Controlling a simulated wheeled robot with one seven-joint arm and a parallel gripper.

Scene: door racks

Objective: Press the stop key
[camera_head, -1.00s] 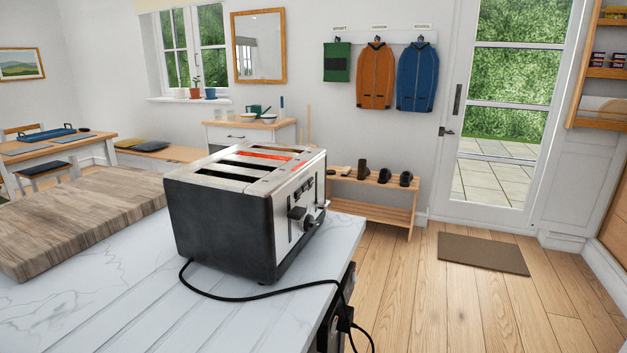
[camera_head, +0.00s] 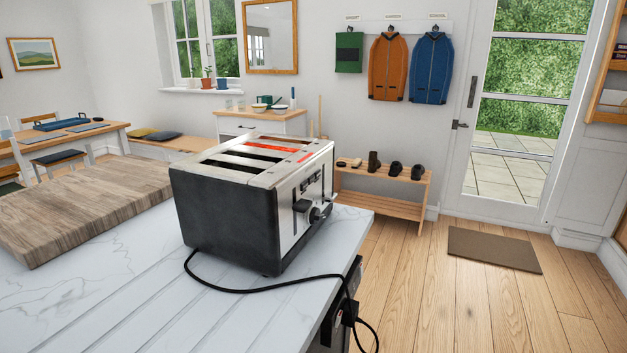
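A black and steel toaster (camera_head: 228,212) stands upright on the white marble counter. Its front panel (camera_head: 305,200) faces right and is seen at a steep angle. The panel carries levers, a round knob and some small dark keys (camera_head: 311,181). I cannot tell which of these is the stop key. The slots on the far side glow orange-red (camera_head: 274,146), and the nearer slots are dark. My gripper is not in view.
A wooden board (camera_head: 85,205) lies on the counter left of the toaster. A black cord (camera_head: 240,291) runs to a plug (camera_head: 349,313) at the counter's right end. Open wooden floor (camera_head: 420,300) lies to the right, with a doormat (camera_head: 494,249) and shoe rack (camera_head: 400,201).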

